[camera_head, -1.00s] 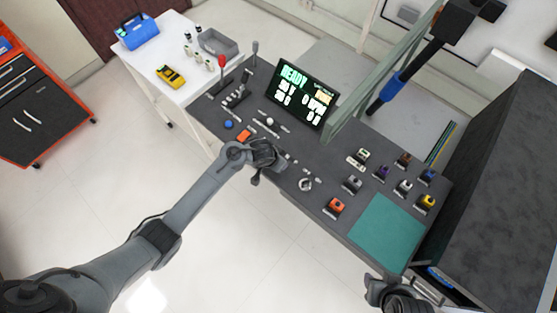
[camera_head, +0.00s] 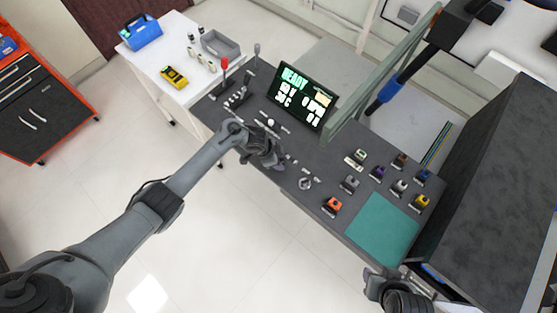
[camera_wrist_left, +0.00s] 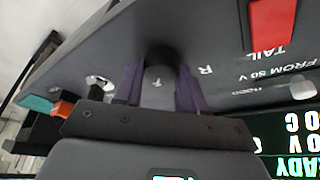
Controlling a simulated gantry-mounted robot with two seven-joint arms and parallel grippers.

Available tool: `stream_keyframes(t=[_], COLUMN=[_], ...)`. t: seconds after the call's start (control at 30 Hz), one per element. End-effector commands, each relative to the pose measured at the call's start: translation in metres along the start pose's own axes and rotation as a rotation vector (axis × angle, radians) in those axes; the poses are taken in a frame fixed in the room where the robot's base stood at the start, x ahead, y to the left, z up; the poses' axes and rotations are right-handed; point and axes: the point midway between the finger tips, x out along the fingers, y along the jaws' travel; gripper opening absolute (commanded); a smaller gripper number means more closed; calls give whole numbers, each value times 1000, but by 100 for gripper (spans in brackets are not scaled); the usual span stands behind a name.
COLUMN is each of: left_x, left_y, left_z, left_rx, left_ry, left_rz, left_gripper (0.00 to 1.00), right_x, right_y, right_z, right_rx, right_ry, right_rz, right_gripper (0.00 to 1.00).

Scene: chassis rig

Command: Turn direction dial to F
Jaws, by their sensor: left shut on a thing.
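The direction dial (camera_wrist_left: 158,84) is a dark round knob on the grey panel in the left wrist view. It sits between the two purple fingers of my left gripper (camera_wrist_left: 160,90), which is shut on it. A small mark shows on the panel by the dial, and a letter R stands to its right. I cannot tell where the dial points. In the head view my left gripper (camera_head: 270,160) is at the near edge of the console, and it hides the dial there. My right gripper (camera_head: 380,288) is at the bottom right, off the console; its jaws are unclear.
The console (camera_head: 290,187) bears a lit screen (camera_head: 301,97), levers and several coloured blocks. A teal mat (camera_head: 380,230) lies at its right end. In the left wrist view a red switch (camera_wrist_left: 272,22) is beside the dial. A green-grey frame post (camera_head: 385,75) rises behind.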

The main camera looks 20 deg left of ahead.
Motion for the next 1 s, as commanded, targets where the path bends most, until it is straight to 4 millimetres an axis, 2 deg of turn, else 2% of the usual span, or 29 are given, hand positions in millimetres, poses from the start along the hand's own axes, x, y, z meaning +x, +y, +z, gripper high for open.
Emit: stream_keyframes(t=[0.63, 0.67, 0.8, 1.0], left_x=[0, 0, 0, 0], left_y=[0, 0, 0, 0], left_z=[0, 0, 0, 0], left_rx=[54, 54, 54, 53], left_ry=[-1, -1, -1, 0], left_rz=[22, 22, 22, 22], left_gripper=[10, 43, 65, 65], right_x=[2, 2, 2, 2], right_y=[2, 2, 2, 1], right_z=[1, 1, 1, 1], right_rx=[-9, -9, -7, -3], right_ry=[-1, -1, -1, 0], right_rz=[7, 7, 5, 2], right_gripper=[43, 43, 43, 43])
